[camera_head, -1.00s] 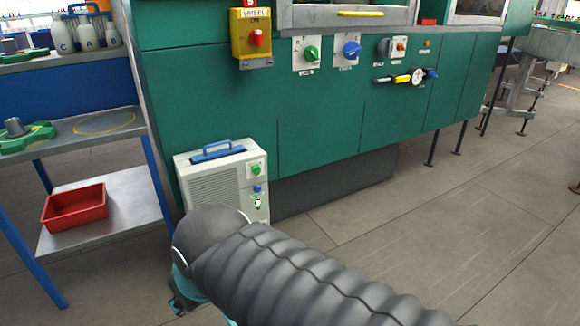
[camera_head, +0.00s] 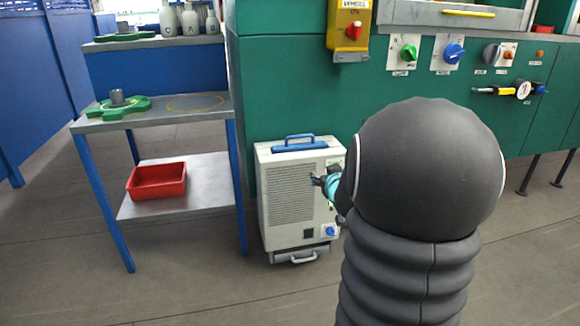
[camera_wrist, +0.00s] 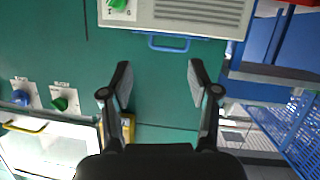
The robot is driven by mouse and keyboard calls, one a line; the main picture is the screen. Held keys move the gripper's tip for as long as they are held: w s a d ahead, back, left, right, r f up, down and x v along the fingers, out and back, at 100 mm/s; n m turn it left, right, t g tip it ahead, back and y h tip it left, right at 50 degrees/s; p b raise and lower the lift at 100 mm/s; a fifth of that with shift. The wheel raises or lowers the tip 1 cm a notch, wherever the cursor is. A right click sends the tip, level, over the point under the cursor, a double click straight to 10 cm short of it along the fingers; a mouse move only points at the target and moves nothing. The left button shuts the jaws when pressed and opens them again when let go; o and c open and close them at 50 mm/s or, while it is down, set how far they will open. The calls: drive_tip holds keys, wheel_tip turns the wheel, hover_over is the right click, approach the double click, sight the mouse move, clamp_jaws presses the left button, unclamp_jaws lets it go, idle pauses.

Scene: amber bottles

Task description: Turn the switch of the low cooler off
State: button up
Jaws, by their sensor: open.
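The low cooler (camera_head: 290,205) is a cream box with a grille and a blue top handle, standing on the floor against the green machine. Its green switch (camera_wrist: 118,4) shows at the top edge of the wrist view, partly cut off, on a white plate marked I and O. I cannot tell its setting. In the head view my arm hides the switch. My gripper (camera_head: 322,182) is by the upper right of the cooler's front; in the wrist view my gripper (camera_wrist: 160,77) is open and empty, its fingers apart from the switch.
The green machine (camera_head: 290,90) carries a yellow switch box (camera_head: 349,12), a green knob (camera_head: 408,53) and a blue knob (camera_head: 454,53). A metal shelf (camera_head: 200,205) with a red bin (camera_head: 156,183) stands left of the cooler. The floor in front is clear.

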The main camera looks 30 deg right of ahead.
drive_tip(key=d+f+t+b, duration=0.2)
drive_tip(key=d+f+t, duration=0.2)
drive_tip(key=d+f, duration=0.65)
drive_tip(key=shift+y, duration=0.3)
drive_tip(key=x, duration=1.3)
drive_tip(key=shift+w+d+r, duration=0.1)
drive_tip(key=shift+d+r, duration=0.2)
drive_tip(key=shift+d, duration=0.05)
drive_tip(key=c, duration=1.2)
